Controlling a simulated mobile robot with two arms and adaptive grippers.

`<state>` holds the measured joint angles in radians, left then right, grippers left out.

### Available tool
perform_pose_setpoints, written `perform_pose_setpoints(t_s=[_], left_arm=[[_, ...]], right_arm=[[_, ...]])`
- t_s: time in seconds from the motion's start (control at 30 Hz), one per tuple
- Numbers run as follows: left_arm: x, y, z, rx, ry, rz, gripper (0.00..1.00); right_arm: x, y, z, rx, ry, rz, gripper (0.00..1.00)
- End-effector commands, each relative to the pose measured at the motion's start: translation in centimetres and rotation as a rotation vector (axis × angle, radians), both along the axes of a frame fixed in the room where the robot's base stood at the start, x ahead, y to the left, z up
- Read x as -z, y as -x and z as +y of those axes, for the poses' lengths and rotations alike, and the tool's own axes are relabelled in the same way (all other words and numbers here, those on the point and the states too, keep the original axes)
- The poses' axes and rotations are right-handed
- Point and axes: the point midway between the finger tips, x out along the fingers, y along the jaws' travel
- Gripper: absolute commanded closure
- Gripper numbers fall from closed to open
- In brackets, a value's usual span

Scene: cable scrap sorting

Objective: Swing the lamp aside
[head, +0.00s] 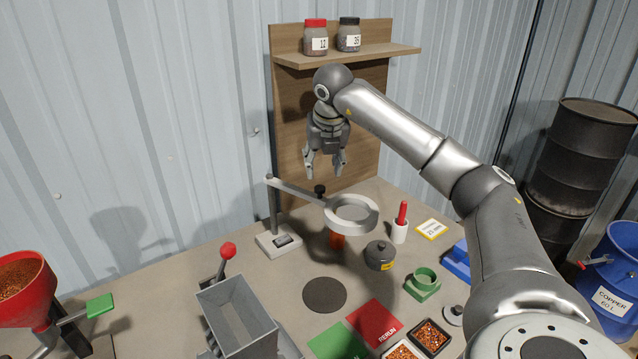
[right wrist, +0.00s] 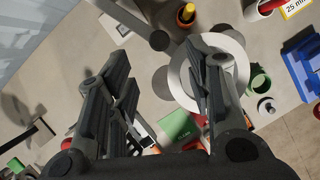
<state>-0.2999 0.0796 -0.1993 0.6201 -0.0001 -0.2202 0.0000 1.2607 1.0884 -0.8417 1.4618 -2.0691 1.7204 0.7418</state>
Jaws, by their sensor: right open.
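The lamp has a pale ring head (head: 351,213) on a thin arm that runs left to an upright post on a base (head: 278,242). A dark knob (head: 320,190) shows beside the arm. My right gripper (head: 325,172) is open and empty, pointing down above the lamp arm, apart from it. In the right wrist view the ring (right wrist: 215,40) lies beyond the fingers, and the right-hand finger covers part of it. My left gripper is not in view.
An orange-red object (head: 337,241) stands under the ring. A dark lidded pot (head: 380,256), a white cup with a red handle (head: 399,231) and a green holder (head: 422,284) stand to the right. A shelf (head: 350,54) with two jars is behind. A grey hopper (head: 238,313) is at the front.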

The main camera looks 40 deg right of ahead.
Motion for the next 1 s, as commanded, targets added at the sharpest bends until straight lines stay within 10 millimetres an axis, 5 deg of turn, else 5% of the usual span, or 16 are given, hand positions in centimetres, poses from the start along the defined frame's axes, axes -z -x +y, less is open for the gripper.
perform_pose_setpoints(t_s=[0.43,0.83,1.0], left_arm=[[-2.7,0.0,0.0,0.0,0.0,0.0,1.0],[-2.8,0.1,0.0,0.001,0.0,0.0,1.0],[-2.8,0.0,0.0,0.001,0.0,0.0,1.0]], right_arm=[[6.9,-2.4,-1.5,-0.001,-0.002,0.002,0.53],[7.9,-2.8,-1.6,-0.003,-0.002,-0.002,0.53],[7.9,-2.8,-1.6,-0.003,-0.002,-0.002,0.72]])
